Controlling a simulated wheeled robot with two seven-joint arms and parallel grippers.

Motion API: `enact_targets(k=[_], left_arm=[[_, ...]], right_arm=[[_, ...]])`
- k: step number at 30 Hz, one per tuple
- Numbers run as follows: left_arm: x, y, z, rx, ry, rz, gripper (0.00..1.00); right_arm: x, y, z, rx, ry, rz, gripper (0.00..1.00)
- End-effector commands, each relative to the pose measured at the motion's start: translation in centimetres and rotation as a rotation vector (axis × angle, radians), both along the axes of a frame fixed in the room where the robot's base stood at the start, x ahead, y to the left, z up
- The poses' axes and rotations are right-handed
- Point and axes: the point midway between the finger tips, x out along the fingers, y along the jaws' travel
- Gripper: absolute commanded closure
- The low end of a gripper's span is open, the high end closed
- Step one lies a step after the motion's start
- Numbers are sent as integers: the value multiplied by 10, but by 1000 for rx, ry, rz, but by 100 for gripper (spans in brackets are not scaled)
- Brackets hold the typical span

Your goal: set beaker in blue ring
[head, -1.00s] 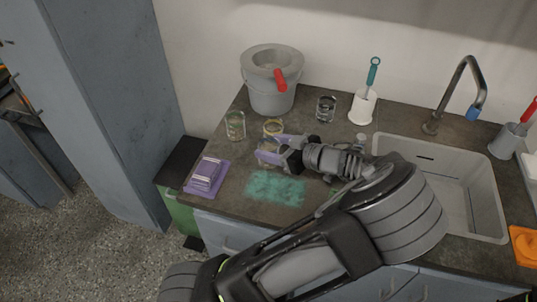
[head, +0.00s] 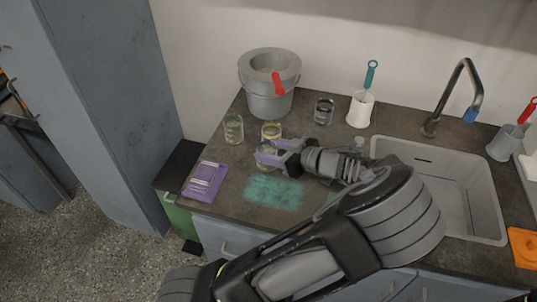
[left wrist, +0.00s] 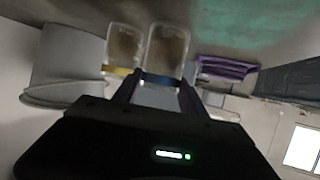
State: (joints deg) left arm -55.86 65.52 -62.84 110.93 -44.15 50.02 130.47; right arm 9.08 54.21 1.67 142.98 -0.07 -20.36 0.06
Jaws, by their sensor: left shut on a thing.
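My left gripper (head: 266,154) is shut on a clear glass beaker (head: 265,162) at the counter's front left. In the left wrist view, which is upside down, this beaker (left wrist: 165,48) stands between the fingers. A blue ring (left wrist: 160,80) shows around its mouth end. A second beaker with a yellow ring (head: 271,131) stands right behind it, and shows beside it in the left wrist view (left wrist: 122,48). I cannot tell whether the held beaker touches the counter. My right gripper is not in view.
Other beakers stand at the left (head: 233,129) and at the back (head: 323,111). A grey bucket (head: 268,95) is behind. A purple item (head: 205,181) and a teal patch (head: 273,191) lie in front. A white brush holder (head: 360,110) and a sink (head: 440,190) are to the right.

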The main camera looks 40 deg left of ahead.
Motion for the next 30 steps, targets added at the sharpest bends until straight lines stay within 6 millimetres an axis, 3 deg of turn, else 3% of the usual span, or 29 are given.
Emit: enact_targets(k=[7,18,22,30], left_arm=[[0,-1,22,-1,-4,0,99],[1,0,89,-1,-5,-1,99],[0,0,99,0,-2,0,99],[0,0,100,0,0,0,99]], right_arm=[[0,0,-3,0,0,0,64],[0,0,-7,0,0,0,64],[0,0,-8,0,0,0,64],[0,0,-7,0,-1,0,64]])
